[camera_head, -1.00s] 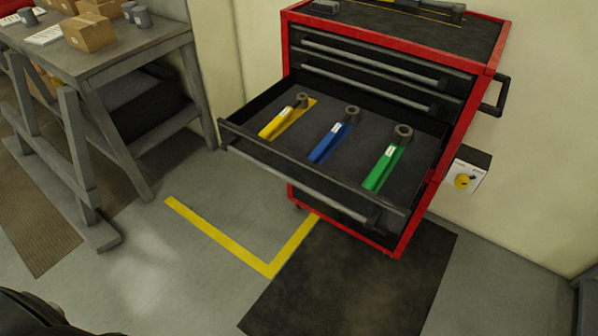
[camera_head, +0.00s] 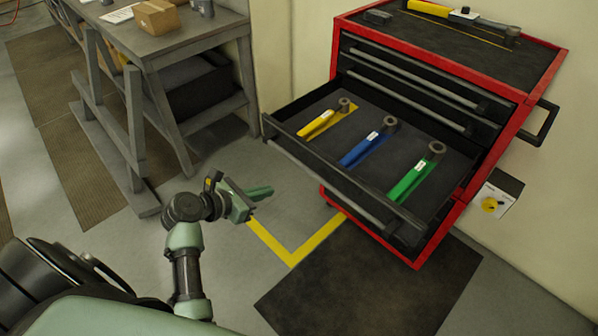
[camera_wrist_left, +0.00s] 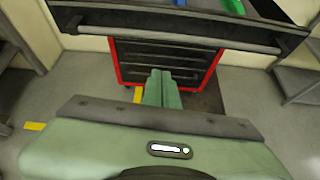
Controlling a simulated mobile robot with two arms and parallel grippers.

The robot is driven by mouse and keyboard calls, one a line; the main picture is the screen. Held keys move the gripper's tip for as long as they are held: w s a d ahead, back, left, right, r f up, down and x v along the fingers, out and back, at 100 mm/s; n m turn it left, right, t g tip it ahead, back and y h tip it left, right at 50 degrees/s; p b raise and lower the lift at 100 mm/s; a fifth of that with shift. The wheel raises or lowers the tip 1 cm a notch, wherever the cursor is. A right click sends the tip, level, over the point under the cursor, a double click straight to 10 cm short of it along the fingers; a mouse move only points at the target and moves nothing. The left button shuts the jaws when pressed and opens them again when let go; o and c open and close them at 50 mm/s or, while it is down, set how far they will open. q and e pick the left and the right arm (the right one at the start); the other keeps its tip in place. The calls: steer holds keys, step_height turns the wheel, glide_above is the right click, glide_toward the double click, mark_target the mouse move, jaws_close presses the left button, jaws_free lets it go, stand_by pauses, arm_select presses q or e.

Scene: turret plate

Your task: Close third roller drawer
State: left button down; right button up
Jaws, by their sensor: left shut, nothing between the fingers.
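The third roller drawer (camera_head: 283,140) of the red tool cabinet (camera_head: 517,133) is pulled far out. Its dark tray holds a yellow tool (camera_head: 322,122), a blue tool (camera_head: 365,148) and a green tool (camera_head: 412,180), each in its own slot. The drawer's handle bar (camera_head: 330,184) runs along its front. My left gripper (camera_head: 262,191) is shut and empty, left of the drawer front and apart from it. In the left wrist view, its closed fingers (camera_wrist_left: 162,84) point at the cabinet below the drawer's handle bar (camera_wrist_left: 165,37). My right gripper is not in view.
Two shut drawers (camera_head: 420,90) are above the open one. A yellow-handled tool (camera_head: 432,9) lies on the cabinet top. A grey workbench (camera_head: 185,50) with boxes stands at the left. A dark mat (camera_head: 370,280) and open floor lie in front of the cabinet.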

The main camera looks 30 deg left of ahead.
arm_select(q)
steer(key=w+d+f+p, duration=0.1)
steer(key=w+d, duration=0.1)
steer(key=w, duration=0.4)
steer(key=w+d+f+p, duration=0.1)
steer(key=w+d+f, duration=0.1)
steer(key=w, duration=0.3)
steer(key=shift+w+f+n, duration=0.2)
steer(key=shift+w+n, duration=0.2)
